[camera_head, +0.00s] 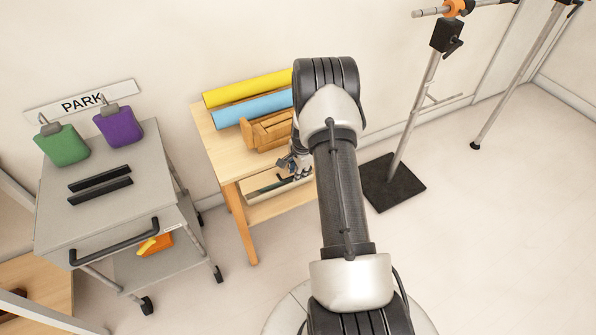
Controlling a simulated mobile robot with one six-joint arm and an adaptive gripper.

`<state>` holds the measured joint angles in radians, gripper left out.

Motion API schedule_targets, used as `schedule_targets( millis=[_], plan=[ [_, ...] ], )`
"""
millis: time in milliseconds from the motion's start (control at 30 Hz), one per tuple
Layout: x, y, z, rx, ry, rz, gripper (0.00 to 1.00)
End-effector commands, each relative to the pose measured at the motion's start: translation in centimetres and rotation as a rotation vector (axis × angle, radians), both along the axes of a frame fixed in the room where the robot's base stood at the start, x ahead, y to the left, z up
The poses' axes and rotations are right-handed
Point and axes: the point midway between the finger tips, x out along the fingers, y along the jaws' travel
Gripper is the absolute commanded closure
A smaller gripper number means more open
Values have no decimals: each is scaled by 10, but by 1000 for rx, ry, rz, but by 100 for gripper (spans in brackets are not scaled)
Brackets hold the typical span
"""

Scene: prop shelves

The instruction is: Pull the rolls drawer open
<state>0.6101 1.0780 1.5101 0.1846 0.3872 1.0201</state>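A light wooden table (219,153) stands against the wall, with a yellow roll (240,90) and a blue roll (245,110) lying on its top. Under the front edge of the tabletop is a pale drawer-like part (259,186) with a dark strip along it; I take this as the rolls drawer, but my arm covers its right side. I cannot tell how far it stands open. My gripper (287,172) is at the table's front edge, close to this part. It is small and partly hidden by my arm, so contact and finger opening are unclear.
A wooden object (264,130) lies on the table. A grey cart (105,215) with a green pouch (63,146), a purple pouch (119,126) and black bars (100,184) stands left. A stand with a black base (393,184) is right. Floor before the table is partly clear.

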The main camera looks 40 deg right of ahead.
Motion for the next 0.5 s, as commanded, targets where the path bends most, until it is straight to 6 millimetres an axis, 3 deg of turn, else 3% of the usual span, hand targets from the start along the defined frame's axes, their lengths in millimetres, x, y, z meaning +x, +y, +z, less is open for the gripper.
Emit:
schedule_targets(
  millis=[300, 500],
  plan=[
    [0, 0, 0, 0, 0, 0, 100],
    [0, 0, 0, 0, 0, 0, 100]
  ],
)
